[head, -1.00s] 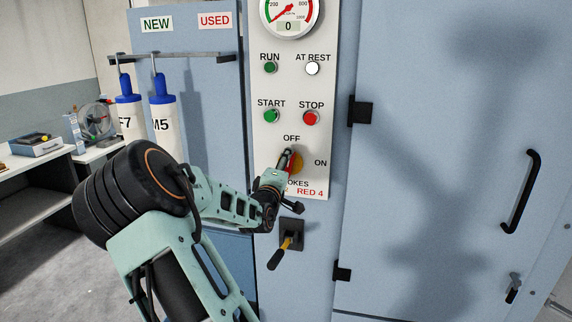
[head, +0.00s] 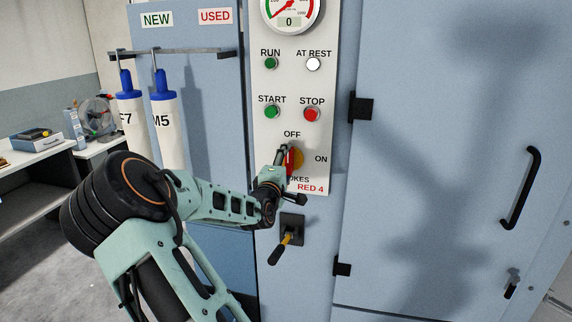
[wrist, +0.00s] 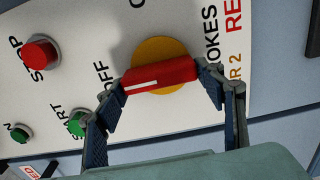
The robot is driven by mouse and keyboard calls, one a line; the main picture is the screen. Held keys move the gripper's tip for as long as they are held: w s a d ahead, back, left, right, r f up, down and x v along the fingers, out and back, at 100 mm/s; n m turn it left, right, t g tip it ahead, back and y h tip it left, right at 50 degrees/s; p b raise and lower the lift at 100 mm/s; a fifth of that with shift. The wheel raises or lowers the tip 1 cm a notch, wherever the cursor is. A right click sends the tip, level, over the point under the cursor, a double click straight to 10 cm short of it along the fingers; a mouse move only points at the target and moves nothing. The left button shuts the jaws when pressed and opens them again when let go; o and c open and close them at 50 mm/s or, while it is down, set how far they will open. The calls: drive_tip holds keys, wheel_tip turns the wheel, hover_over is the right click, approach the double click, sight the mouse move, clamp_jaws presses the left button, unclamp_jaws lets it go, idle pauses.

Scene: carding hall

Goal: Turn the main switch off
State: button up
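The main switch is a red handle with a white line on a round yellow plate, in the wrist view (wrist: 160,76) and partly hidden behind my gripper in the head view (head: 297,160). The white-lined end points to the OFF label. ON stands a quarter turn away. My gripper (wrist: 161,84) is open, its two dark fingers wide apart near the two ends of the handle. Whether the fingertips touch it I cannot tell. In the head view my gripper (head: 283,158) is just in front of the switch.
The START button (head: 272,112) and red STOP button (head: 311,114) sit above the switch. The AT REST lamp (head: 313,64) looks white. A yellow-and-black lever (head: 286,243) sticks out below the panel. A door handle (head: 521,188) is on the right.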

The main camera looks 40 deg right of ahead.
drive_tip(key=o, duration=0.4)
drive_tip(key=v, duration=1.2)
drive_tip(key=shift+s, duration=0.1)
